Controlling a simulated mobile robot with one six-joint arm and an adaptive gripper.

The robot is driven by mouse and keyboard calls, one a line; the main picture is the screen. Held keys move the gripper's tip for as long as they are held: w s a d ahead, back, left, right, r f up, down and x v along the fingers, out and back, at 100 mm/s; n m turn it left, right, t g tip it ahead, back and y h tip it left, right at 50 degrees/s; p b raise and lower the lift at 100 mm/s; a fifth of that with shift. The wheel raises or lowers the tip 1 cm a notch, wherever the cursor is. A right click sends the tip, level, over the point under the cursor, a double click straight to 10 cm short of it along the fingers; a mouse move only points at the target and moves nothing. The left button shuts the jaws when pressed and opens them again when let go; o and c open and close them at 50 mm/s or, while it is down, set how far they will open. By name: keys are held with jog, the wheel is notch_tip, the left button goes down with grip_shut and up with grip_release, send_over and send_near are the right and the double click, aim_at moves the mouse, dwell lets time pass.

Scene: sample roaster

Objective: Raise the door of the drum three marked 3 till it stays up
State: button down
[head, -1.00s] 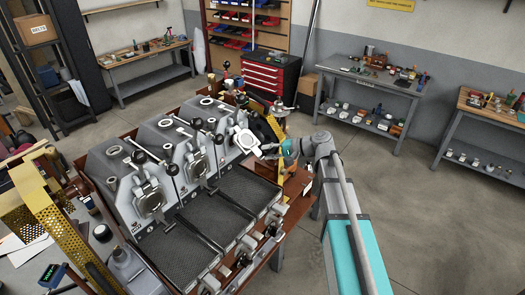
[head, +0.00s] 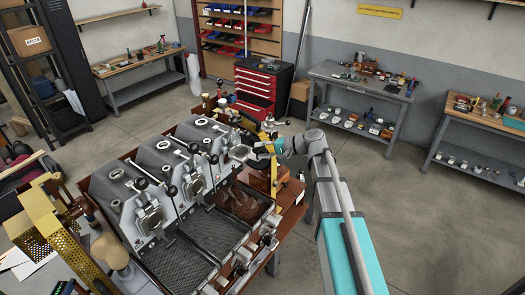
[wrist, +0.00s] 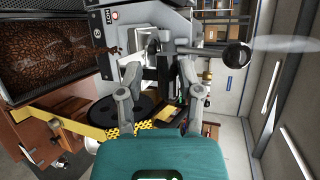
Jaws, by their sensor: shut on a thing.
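Drum three (head: 205,135) is the farthest of three grey drums in the head view; its number is too small to read. Its pale door (head: 239,152) sticks out from the drum front, swung up and roughly level. My gripper (head: 257,148) is at the door's outer end, shut on it. In the wrist view my two fingers (wrist: 156,72) close on the door's edge (wrist: 150,45), and the exact contact is partly hidden. Brown beans (head: 238,202) lie in the tray under this drum. The beans also show in the wrist view (wrist: 60,45).
A lever with a black ball knob (wrist: 236,54) stands close beside my fingers. The two nearer drums have shut doors (head: 150,215) and bare dark trays (head: 180,262). A perforated yellow guard (head: 40,225) stands at the left. Open floor lies to the right.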

jog(key=shift+w+a, duration=0.25)
jog(key=shift+a, duration=0.05)
jog(key=c, duration=0.7)
grip_release()
jog(key=shift+o, duration=0.8)
jog(key=shift+a, duration=0.15)
jog(key=shift+w+a+f, duration=0.25)
jog(key=shift+w+a, duration=0.05)
jog(key=shift+a, duration=0.15)
jog(key=shift+d, duration=0.2)
jog(key=shift+w, duration=0.1)
jog(key=shift+s, duration=0.2)
